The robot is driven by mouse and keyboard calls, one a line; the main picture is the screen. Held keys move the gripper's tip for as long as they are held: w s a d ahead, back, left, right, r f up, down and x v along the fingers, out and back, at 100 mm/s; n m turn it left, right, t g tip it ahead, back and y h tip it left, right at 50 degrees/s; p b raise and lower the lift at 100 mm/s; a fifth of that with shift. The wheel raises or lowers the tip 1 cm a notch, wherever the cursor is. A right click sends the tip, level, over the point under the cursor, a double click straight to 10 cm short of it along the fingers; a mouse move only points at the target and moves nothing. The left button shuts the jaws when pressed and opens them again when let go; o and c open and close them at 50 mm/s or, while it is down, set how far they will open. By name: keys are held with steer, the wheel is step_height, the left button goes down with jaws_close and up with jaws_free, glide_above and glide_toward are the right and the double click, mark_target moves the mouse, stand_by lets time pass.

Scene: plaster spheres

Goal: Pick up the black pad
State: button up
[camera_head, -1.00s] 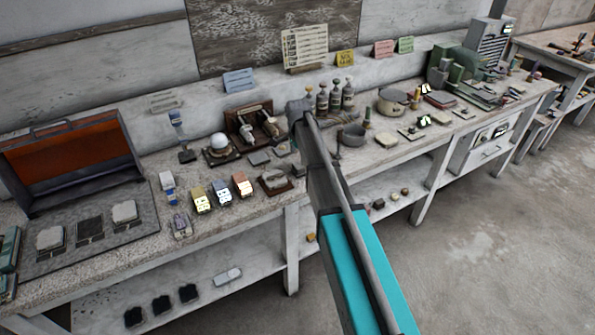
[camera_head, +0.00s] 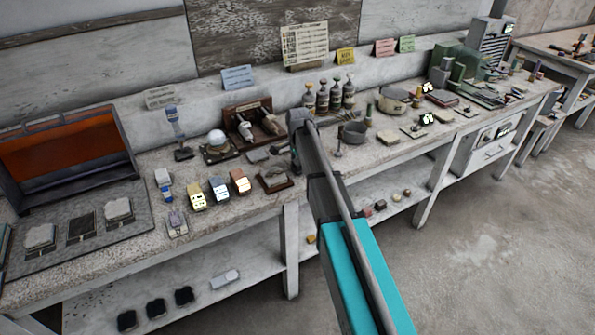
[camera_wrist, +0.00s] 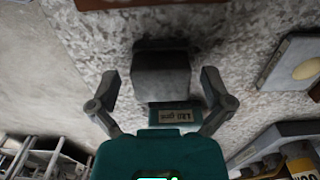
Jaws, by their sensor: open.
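In the wrist view, a dark grey block (camera_wrist: 160,72) with a darker top edge stands on the speckled bench top. A small labelled plate (camera_wrist: 172,114) lies just on the near side of it. My gripper (camera_wrist: 160,84) is open, with one finger at each side of the block; I cannot tell whether they touch it. In the head view, my arm hides the gripper. Dark pads show there in two places: one (camera_head: 81,227) between two pale pads on the grey mat, and black ones (camera_head: 157,308) on the lower shelf. Which is the task's pad is unclear.
The bench top is crowded. An orange-lined case (camera_head: 66,158), small labelled blocks (camera_head: 219,189), a white sphere (camera_head: 217,138) on a stand and bottles (camera_head: 335,95) stand along it. A pale framed piece (camera_wrist: 292,65) lies right of my gripper. The floor in front is clear.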

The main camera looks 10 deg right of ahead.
stand_by(0.6)
steer(key=c, duration=1)
